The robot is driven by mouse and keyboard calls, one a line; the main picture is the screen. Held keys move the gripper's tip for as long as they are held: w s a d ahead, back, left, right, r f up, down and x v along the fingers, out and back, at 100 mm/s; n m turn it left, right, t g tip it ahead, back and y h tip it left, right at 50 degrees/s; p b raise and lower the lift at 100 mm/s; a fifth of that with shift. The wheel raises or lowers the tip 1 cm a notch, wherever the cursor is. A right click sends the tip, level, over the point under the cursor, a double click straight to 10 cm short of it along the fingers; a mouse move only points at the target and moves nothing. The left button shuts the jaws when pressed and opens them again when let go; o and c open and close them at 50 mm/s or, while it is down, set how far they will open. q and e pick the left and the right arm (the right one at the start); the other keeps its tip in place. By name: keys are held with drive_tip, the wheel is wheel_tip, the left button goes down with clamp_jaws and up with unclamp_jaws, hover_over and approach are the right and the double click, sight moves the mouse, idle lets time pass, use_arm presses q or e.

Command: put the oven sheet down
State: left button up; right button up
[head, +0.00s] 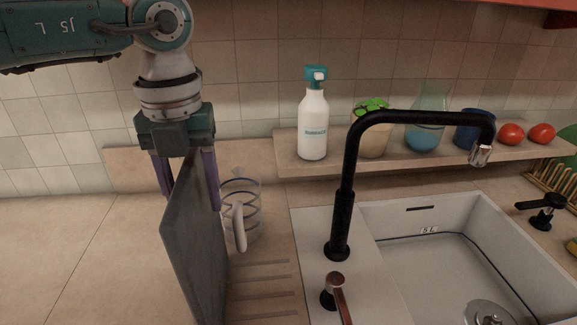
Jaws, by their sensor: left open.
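The oven sheet (191,245) is a dark grey flat panel standing on edge, nearly upright, on the counter left of the sink. My left gripper (187,182) points down over its top edge, with one purple finger on each side. The fingers are open around the edge; whether either touches it cannot be told. The sheet's lower edge runs out of the picture at the bottom. My right gripper is not in view.
A clear measuring jug (240,215) stands close behind the sheet on the right. Drain grooves, a white sink (450,265) and a black tap (343,200) lie to the right. A ledge (300,165) holds a soap bottle (313,125), jars and tomatoes. The left counter (70,245) is clear.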

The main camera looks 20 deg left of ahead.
use_arm(q)
drive_tip(key=shift+f, duration=1.15)
clamp_jaws()
drive_tip(key=shift+r, duration=0.1)
idle(0.4)
